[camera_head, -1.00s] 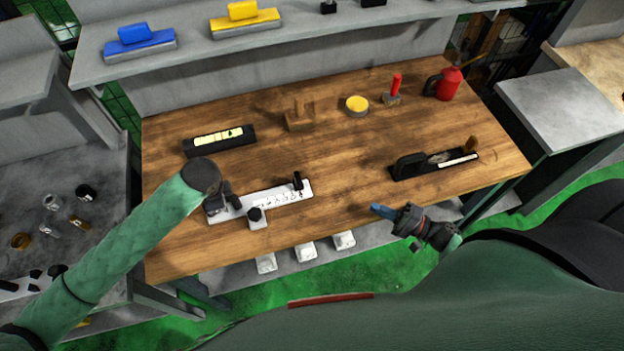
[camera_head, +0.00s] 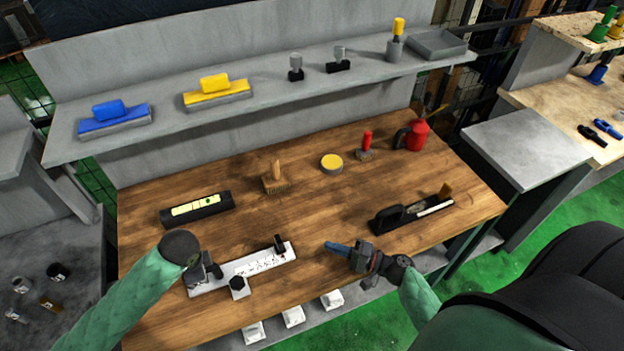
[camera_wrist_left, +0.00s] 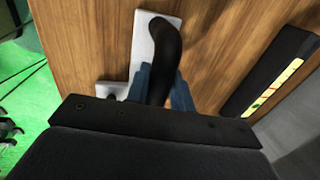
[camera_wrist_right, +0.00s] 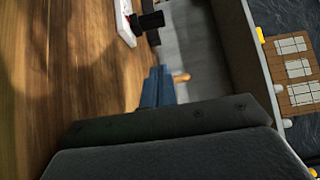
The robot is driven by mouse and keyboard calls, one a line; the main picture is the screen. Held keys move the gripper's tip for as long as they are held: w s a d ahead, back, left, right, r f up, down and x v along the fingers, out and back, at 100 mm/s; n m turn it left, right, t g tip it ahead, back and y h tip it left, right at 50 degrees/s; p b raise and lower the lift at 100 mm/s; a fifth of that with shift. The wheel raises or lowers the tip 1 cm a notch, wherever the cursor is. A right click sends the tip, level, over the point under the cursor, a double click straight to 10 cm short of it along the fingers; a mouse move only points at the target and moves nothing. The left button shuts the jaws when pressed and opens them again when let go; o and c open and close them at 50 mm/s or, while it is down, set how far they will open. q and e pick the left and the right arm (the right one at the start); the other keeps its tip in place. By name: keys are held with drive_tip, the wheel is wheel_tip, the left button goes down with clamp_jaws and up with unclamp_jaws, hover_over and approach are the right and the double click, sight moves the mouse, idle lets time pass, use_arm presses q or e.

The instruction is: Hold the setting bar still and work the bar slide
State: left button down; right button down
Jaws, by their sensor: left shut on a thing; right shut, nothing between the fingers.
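The setting bar is a narrow white plate (camera_head: 262,264) with dark markings, lying near the table's front edge. My left gripper (camera_head: 212,272) is shut on a black curved handle at its left end; the handle (camera_wrist_left: 164,48) shows between the blue fingers in the left wrist view. A small black upright piece, apparently the bar slide (camera_head: 280,243), stands near the right end. A black knob on a white block (camera_head: 239,287) juts from the front side. My right gripper (camera_head: 330,246) is shut and empty, right of the bar and apart from it. The right wrist view shows the bar's end (camera_wrist_right: 124,22).
On the wooden table (camera_head: 300,215) are a black level (camera_head: 196,208), a brush (camera_head: 275,180), a yellow-topped tin (camera_head: 332,163), a red-handled tool (camera_head: 366,143), a red oil can (camera_head: 417,134) and a black tool holder (camera_head: 412,212). The wood behind the bar is clear.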

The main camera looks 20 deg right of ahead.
drive_tip(key=x, duration=0.9)
drive_tip(key=a, duration=0.3)
drive_tip(key=shift+s, duration=0.1)
drive_tip(key=shift+a, duration=0.4)
drive_tip(key=a, duration=0.5)
drive_tip(key=d, duration=0.4)
drive_tip(key=shift+d+f, duration=0.1)
drive_tip(key=shift+d, duration=0.05)
drive_tip(key=v, duration=1.9)
drive_tip(key=shift+s+d, duration=0.2)
drive_tip(key=shift+s, duration=0.1)
